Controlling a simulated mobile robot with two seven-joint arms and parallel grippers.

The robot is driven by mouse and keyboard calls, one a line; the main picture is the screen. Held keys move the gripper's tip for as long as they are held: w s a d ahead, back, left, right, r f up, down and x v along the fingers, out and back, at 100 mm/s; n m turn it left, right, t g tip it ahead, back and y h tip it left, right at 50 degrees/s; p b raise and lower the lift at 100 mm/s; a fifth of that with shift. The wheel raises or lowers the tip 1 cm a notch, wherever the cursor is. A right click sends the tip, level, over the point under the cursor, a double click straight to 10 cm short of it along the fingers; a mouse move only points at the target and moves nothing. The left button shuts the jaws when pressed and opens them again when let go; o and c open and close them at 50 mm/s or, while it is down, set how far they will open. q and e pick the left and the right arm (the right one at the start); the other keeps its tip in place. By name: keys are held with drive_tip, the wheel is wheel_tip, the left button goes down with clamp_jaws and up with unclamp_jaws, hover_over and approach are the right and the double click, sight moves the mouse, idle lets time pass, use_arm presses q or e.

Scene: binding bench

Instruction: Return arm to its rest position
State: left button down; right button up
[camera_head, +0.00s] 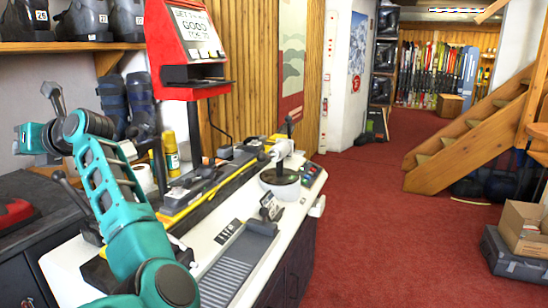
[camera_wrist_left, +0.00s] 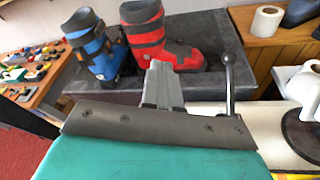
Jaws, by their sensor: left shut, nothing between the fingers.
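My left arm (camera_head: 115,195), teal with dark joints, rises from the bottom left of the head view and bends left at its upper end. The teal wrist end (camera_head: 30,137) is at the left edge, above the dark counter; its fingertips cannot be made out there. In the left wrist view my left gripper (camera_wrist_left: 158,72) is shut and empty. Its grey fingers point toward a red ski boot (camera_wrist_left: 160,38) and a blue ski boot (camera_wrist_left: 95,45) on a dark counter (camera_wrist_left: 215,28). Whether the fingers touch the red boot is unclear. My right gripper is in neither view.
A ball-topped lever (camera_wrist_left: 228,80) stands just right of the gripper. The white bench (camera_head: 225,205) carries a red-topped machine (camera_head: 188,45), a yellow bottle (camera_head: 171,155) and a grey ridged plate (camera_head: 235,265). A boot shelf (camera_head: 70,46) runs above. Red carpet (camera_head: 385,230) is open at right.

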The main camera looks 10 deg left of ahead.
use_arm(q)
drive_tip(key=d+r+m+t+y, duration=0.65)
drive_tip(key=m+t, duration=0.45)
drive_tip(key=m, duration=0.4)
drive_tip(key=w+d+f+m+t+h, duration=0.1)
drive_tip(key=d+f+m+t+h, duration=0.3)
drive_tip(key=d+f+m+h, duration=0.6)
drive_tip(key=w+d+f+m+t+h, duration=0.1)
drive_tip(key=d+f+m+t+h, duration=0.35)
drive_tip(key=d+m+h, duration=0.65)
drive_tip(key=s+d+f+m+g+h, duration=0.25)
drive_tip(key=s+f+m+g, duration=0.3)
drive_tip(key=f, duration=0.45)
drive_tip(key=s+d+f+m+g+h, duration=0.1)
drive_tip(key=s+d+f+m+g, duration=0.4)
drive_tip(key=f, duration=0.5)
drive_tip(key=s+f+m+g+y, duration=0.1)
drive_tip(key=s+f+m+g, duration=0.2)
drive_tip(key=s, duration=0.6)
drive_tip(key=s+f+m+g+y, duration=0.1)
drive_tip(key=s+f+g, duration=0.4)
drive_tip(key=s, duration=0.5)
drive_tip(key=w+d+f+t+h+p, duration=0.1)
drive_tip(key=w+d+f+t+p, duration=0.1)
drive_tip(key=w+f+t, duration=0.5)
drive_tip(key=shift+w+f+t, duration=0.15)
drive_tip(key=shift+f+t, duration=0.3)
drive_tip(key=shift+t, duration=0.15)
